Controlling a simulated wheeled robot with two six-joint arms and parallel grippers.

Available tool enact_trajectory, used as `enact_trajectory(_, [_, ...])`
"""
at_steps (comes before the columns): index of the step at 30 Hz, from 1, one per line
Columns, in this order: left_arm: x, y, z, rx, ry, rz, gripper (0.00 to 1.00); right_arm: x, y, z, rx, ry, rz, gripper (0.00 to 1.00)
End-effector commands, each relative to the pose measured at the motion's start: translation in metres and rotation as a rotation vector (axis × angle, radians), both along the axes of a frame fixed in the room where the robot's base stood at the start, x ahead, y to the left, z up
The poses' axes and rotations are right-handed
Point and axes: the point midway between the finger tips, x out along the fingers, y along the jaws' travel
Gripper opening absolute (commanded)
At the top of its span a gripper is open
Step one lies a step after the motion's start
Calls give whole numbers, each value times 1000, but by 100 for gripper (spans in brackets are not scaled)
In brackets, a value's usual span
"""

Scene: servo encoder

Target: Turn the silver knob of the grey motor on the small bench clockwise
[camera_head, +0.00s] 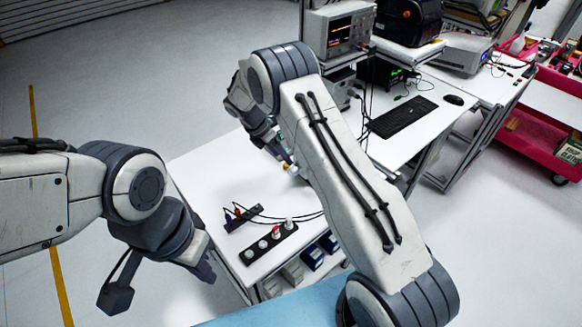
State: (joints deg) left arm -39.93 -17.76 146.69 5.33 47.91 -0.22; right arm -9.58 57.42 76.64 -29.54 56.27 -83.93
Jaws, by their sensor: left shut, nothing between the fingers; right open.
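The small white bench (205,165) stands in the middle of the view. I cannot make out the grey motor or its silver knob; my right arm covers part of the bench. My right gripper (287,160) reaches over the far part of the bench, small and partly hidden by its own arm. It is open, and whether it touches anything there cannot be told. My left gripper (204,270) is shut and empty, at the left front edge of the bench, apart from the things on it.
A black strip with round white and red pieces (268,243) and a dark block with blue and orange plugs (243,216) lie on the near bench, with cables. Behind stand an oscilloscope (340,30), a keyboard (403,117) and a red cart (540,145). The left floor is clear.

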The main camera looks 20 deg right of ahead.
Motion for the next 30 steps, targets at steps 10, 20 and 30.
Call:
enact_trajectory(10, [0,0,30,-1,-1,-4,0,-4,-28,-55,1,3,-5,72])
enact_trajectory(20, [0,0,35,0,0,-4,0,-3,-35,-76,2,-2,-4,72])
enact_trajectory(30, [0,0,35,0,0,-4,0,-3,-35,-75,2,-2,-4,11])
